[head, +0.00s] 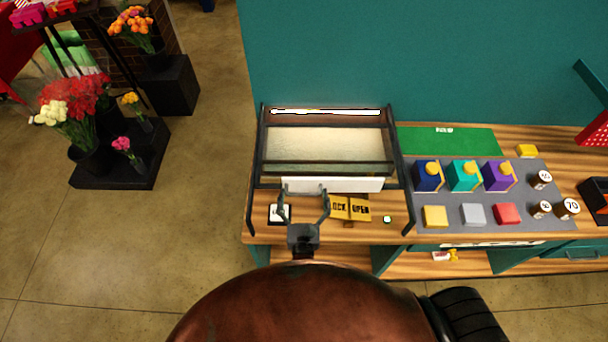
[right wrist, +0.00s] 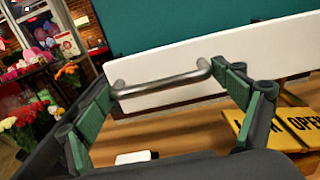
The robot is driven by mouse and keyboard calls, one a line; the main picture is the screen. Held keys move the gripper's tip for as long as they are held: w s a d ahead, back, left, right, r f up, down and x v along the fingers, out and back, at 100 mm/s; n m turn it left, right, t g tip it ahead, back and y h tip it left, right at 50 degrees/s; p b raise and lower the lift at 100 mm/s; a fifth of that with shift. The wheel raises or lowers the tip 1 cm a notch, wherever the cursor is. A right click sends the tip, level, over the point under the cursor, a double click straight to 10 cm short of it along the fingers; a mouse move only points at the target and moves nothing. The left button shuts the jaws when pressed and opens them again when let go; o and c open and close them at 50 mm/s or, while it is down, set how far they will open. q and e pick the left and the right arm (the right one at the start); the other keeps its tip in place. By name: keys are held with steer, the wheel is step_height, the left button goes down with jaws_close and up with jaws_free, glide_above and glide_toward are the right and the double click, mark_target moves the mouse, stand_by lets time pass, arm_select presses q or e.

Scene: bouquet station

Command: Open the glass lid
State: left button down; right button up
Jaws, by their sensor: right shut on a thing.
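The glass lid (head: 325,150) is a pale, see-through pane between dark side rails at the left end of the bench. A white strip (head: 355,185) runs along its front edge and also fills the middle of the right wrist view (right wrist: 255,48). The strip carries a grey metal bar handle (right wrist: 165,83). My right gripper (head: 304,197) is at the strip's left part; its green-padded fingers (right wrist: 168,88) are shut on the handle, one at each end. I cannot tell how far the lid is raised. My left gripper is not in view.
A yellow sign reading "OPEN" (head: 358,208) and a white switch-like plate (head: 279,213) lie before the lid. A grey mat (head: 455,217) with coloured boxes and blocks is to the right, beside a green mat (head: 470,140). Flower stands (head: 125,178) are at left.

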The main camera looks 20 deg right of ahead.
steer(key=v, duration=0.8)
steer(key=shift+d+r, duration=0.1)
steer(key=o, duration=1.4)
